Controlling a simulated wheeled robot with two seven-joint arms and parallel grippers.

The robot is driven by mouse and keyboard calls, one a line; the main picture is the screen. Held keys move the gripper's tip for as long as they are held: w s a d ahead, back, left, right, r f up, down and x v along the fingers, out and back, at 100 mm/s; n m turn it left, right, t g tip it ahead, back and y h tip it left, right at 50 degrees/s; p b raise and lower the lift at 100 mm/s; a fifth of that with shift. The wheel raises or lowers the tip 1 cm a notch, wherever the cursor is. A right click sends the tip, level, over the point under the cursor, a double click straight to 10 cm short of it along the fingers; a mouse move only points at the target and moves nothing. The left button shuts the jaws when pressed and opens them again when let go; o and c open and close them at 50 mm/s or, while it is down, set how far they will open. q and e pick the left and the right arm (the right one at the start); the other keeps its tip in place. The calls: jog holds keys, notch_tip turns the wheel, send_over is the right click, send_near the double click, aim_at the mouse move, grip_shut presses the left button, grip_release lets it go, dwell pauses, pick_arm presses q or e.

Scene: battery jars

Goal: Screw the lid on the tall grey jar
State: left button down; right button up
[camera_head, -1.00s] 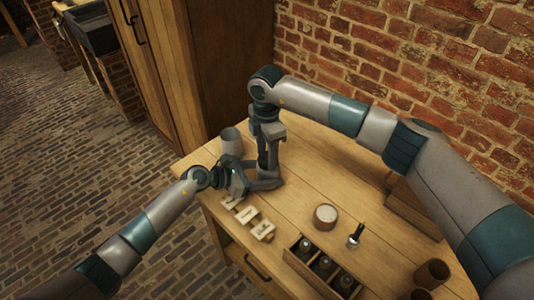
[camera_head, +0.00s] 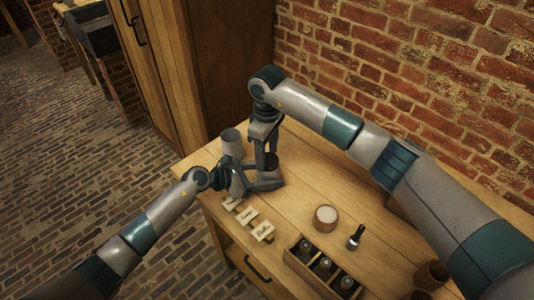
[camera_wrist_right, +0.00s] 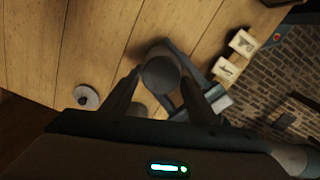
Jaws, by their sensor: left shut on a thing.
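A grey jar (camera_head: 270,172) stands between the fingers of my left gripper (camera_head: 268,183), which is shut on it low down. My right gripper (camera_wrist_right: 160,80) comes down on it from above. Its two fingers lie on either side of a round, flat grey top (camera_wrist_right: 161,74), very near it or touching. I cannot tell whether this top is the lid or part of the jar, nor whether the fingers press on it. A second grey jar (camera_head: 231,136) stands behind and left of my left gripper.
A round lid-like thing with a dark knob (camera_wrist_right: 86,97) lies on the table. Cards (camera_head: 247,218) lie in front of my left gripper. A small round pot (camera_head: 325,217), a brush-like tool (camera_head: 356,237) and a wooden box (camera_head: 300,262) of bottles are at the front right.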

jog(key=shift+o, duration=0.5)
jog(key=shift+r, duration=2.2)
jog(key=shift+c, duration=0.3)
